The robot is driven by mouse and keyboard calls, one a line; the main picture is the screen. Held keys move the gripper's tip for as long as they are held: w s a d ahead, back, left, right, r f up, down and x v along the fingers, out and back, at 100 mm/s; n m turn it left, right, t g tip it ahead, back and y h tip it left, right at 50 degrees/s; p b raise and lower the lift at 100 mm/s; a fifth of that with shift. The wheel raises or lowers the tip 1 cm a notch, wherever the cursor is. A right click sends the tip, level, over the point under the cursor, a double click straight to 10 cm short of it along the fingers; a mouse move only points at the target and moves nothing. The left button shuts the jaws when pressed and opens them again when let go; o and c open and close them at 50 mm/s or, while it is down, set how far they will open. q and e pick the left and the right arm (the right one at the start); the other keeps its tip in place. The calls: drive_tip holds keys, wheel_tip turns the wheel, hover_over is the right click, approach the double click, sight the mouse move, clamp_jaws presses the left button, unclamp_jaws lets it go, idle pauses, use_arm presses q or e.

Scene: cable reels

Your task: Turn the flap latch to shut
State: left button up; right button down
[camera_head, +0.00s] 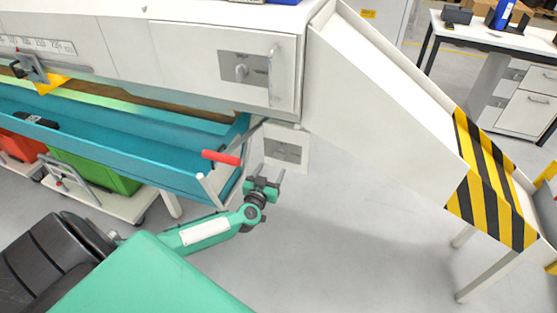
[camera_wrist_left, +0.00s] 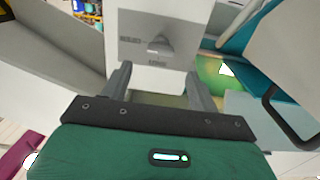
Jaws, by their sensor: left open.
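The flap latch (camera_wrist_left: 159,45) is a small grey knob on a grey plate with dark lettering beside it, on a white panel. In the wrist view it lies just beyond my left gripper (camera_wrist_left: 157,74), roughly centred between the fingertips and apart from them. In the head view the small white panel with a grey plate (camera_head: 284,150) hangs below the machine's corner. My left gripper (camera_head: 264,172) is open and empty just below and left of that panel, its fingers pointing up. The lettering is too small to read. My right gripper is not in view.
A white cabinet door with another knob (camera_head: 240,71) and a bar handle (camera_head: 271,75) is above. A teal trough (camera_head: 150,165) with a red-gripped lever (camera_head: 221,157) is close on the left. A white chute with striped end (camera_head: 385,90) slopes right. The floor below is clear.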

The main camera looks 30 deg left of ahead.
sight(278, 157)
use_arm(q)
drive_tip(key=b+x, duration=0.1)
drive_tip(key=x, duration=0.4)
drive_tip(key=shift+w+f, duration=0.1)
drive_tip(key=shift+w, duration=0.15)
drive_tip(key=shift+x, duration=0.9)
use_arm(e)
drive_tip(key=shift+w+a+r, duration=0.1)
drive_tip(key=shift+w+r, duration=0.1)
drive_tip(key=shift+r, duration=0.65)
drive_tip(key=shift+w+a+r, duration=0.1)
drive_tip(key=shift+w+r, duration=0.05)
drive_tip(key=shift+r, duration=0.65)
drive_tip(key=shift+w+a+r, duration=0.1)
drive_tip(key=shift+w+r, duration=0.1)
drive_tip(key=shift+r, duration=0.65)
use_arm(q)
drive_tip(key=shift+c, duration=0.3)
drive_tip(key=c, duration=0.9)
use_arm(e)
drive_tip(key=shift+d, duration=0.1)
